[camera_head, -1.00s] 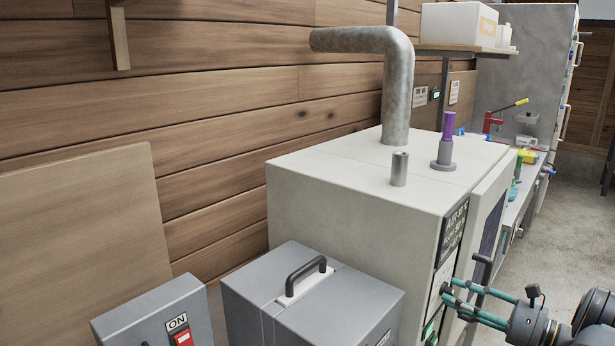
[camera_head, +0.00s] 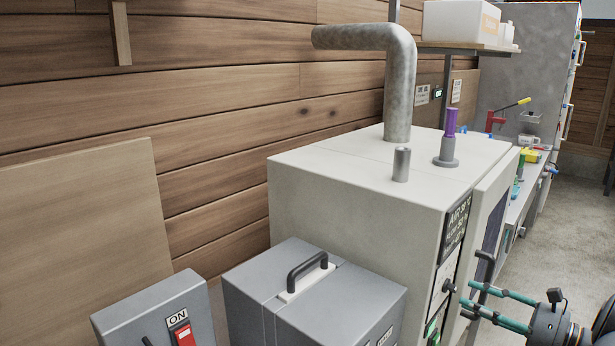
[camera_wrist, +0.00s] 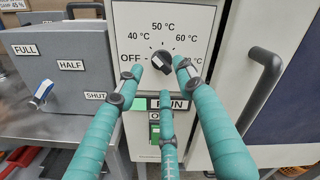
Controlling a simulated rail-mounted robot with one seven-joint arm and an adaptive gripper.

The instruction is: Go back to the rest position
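My gripper (camera_head: 470,297) is at the front of the white oven-like cabinet (camera_head: 350,205), at the lower right of the head view. Its teal fingers are spread and empty, with their tips apart from the panel. In the wrist view my gripper (camera_wrist: 158,80) has its fingertips around the black dial knob (camera_wrist: 160,61), in front of it. The dial has marks OFF, 40, 50 and 60 °C; I cannot tell exactly where the knob points. The knob also shows in the head view (camera_head: 449,287). Below it is a green RUN switch (camera_wrist: 154,131), partly hidden by a finger.
A dark door handle (camera_wrist: 262,88) stands right of the fingers. A grey box with FULL, HALF and SHUT marks (camera_wrist: 62,62) is on the left. A grey handled box (camera_head: 335,300) and an ON switch box (camera_head: 140,310) stand nearby. Open floor (camera_head: 570,230) lies to the right.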

